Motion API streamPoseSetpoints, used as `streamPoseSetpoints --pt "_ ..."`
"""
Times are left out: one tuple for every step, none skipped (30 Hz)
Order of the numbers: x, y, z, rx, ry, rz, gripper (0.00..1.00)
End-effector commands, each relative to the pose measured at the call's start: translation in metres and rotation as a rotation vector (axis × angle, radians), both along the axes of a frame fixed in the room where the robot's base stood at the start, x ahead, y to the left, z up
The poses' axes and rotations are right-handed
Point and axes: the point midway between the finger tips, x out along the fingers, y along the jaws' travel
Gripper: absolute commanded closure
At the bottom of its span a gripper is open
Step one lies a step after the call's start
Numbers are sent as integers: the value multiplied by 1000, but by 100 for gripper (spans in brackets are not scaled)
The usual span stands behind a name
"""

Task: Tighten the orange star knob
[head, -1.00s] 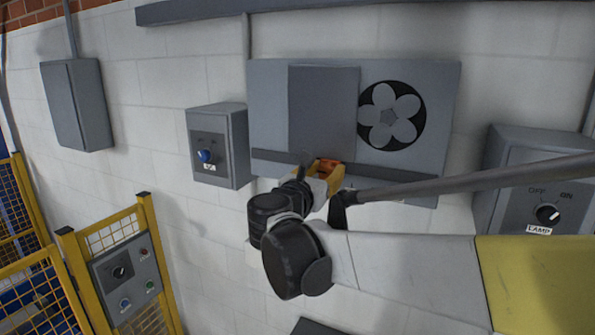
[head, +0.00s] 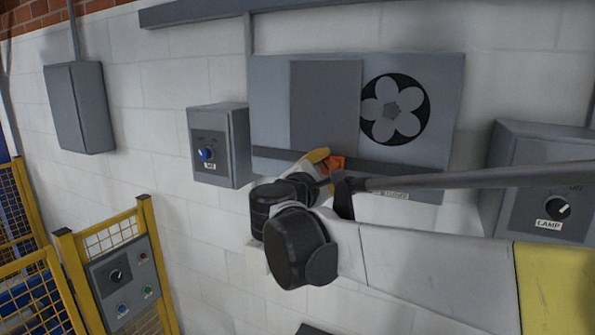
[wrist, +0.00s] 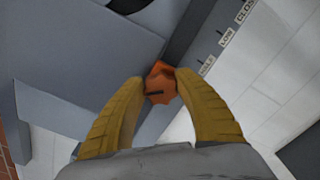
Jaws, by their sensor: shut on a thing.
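The orange star knob (head: 336,163) is at the lower edge of the grey sliding plate (head: 325,105), on the dark rail (head: 270,157). In the wrist view the knob (wrist: 160,84) sits between the two yellow fingertips, with a dark slot or mark on its face. My gripper (wrist: 160,86) is shut on it, one finger on each side. In the head view my gripper (head: 322,160) is partly hidden by my own arm. Scale labels, among them LOW and CLOSED in part, show beside the rail (wrist: 208,42) in the wrist view.
A fan opening (head: 395,109) is right of the plate. A control box with a blue knob (head: 219,147) is to the left, and a LAMP box (head: 542,190) to the right. A yellow fence with a panel (head: 122,278) stands at lower left.

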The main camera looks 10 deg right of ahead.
Motion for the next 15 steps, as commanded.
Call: streamPoseSetpoints --pt "0 0 -1 32 -25 0 92" --pt "0 0 -1 56 -42 0 92" --pt "0 0 -1 87 -65 0 92" --pt "0 0 -1 109 -82 0 92" --pt "0 0 -1 131 -98 1 92" --pt "0 0 -1 161 -119 1 92" --pt "0 -1 -1 183 -136 1 92" --pt "0 -1 -1 204 -151 1 92" --pt "0 -1 -1 232 -171 1 92" --pt "0 -1 -1 253 -186 1 92" --pt "0 -1 -1 272 -200 1 92" --pt "0 -1 -2 297 -219 1 92" --pt "0 -1 -2 314 -231 1 92" --pt "0 -1 -2 332 -244 1 92" --pt "0 -1 -2 354 -260 1 92"
